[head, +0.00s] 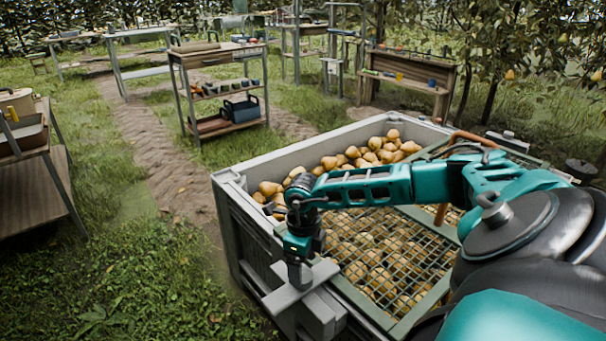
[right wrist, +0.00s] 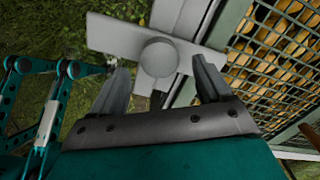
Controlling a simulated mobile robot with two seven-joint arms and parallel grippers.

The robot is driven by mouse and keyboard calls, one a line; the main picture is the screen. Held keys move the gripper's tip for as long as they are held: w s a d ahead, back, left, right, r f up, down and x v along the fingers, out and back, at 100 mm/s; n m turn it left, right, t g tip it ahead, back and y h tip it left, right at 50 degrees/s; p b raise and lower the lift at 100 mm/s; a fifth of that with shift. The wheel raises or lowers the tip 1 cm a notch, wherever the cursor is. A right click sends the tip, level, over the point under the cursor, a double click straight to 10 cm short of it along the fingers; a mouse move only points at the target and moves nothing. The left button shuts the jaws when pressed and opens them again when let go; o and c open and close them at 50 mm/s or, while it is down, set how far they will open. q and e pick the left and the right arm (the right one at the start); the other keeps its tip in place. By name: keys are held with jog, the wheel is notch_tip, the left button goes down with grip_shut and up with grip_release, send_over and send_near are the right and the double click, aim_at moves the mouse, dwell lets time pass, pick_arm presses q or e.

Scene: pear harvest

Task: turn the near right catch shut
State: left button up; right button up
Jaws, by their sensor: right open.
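The near right catch (head: 323,270) is a flat light grey bar with a round knob (right wrist: 158,57), at the near edge of the pear crate (head: 240,215). The bar lies across the crate's rim; one end sticks outward over the grass and the other points to the green-framed mesh lid (right wrist: 232,25). My right gripper (head: 298,280) points down at the catch. In the right wrist view its open fingers (right wrist: 163,85) stand on either side of the knob, with gaps showing. My left gripper is not in view.
Pears (head: 375,150) show heaped at the crate's far end and under the mesh. A brown handle (head: 472,138) rises at the far right. A shelf table (head: 30,155) stands at left, a workbench (head: 215,60) behind. Grass (head: 150,270) left of the crate is clear.

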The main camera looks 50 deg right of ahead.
notch_tip(320, 180, up, 10)
jog(key=p, duration=0.1)
jog(key=shift+f, duration=0.2)
dwell(0.4)
